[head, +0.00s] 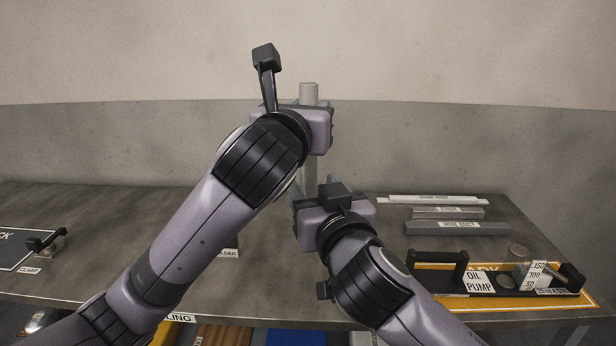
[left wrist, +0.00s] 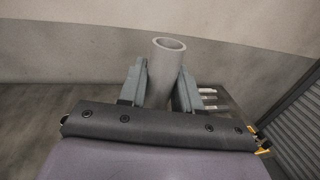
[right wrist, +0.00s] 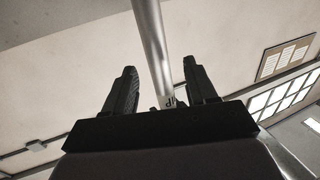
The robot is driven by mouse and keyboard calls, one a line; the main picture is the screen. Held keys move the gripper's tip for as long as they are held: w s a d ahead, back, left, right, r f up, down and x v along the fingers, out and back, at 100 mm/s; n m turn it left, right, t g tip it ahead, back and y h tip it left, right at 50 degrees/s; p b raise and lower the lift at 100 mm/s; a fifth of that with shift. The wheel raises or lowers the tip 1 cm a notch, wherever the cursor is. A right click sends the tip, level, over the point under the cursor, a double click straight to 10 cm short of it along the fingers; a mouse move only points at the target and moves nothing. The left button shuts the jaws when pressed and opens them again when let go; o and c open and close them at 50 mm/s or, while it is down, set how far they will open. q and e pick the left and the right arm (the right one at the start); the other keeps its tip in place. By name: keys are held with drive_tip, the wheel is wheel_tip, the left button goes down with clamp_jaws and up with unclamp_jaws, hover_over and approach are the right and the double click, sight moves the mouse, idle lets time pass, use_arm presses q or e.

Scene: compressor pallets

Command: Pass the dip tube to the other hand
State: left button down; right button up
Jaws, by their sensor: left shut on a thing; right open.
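The dip tube is a grey, hollow, upright tube whose top (head: 309,92) sticks up above my left gripper (head: 306,128) in the head view. My left gripper is shut on its upper part; the left wrist view shows the open tube end (left wrist: 168,46) between the fingers (left wrist: 160,80). My right gripper (head: 312,200) is lower down on the same tube. In the right wrist view the tube's shaft (right wrist: 152,45) runs between the open fingers (right wrist: 160,75), with a visible gap on either side. In the head view my gripper bodies hide much of the tube.
An orange-bordered mat (head: 500,301) at the right holds a black rack labelled OIL PUMP (head: 479,281). Several grey bars (head: 457,228) lie behind it. A clamp (head: 45,240) is at the far left. The bench (head: 110,225) between is mostly clear.

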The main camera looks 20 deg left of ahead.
sight(310, 180)
drive_tip(key=shift+x, duration=2.35)
drive_tip(key=c, duration=1)
use_arm(q)
drive_tip(key=c, duration=0.7)
unclamp_jaws()
use_arm(e)
clamp_jaws()
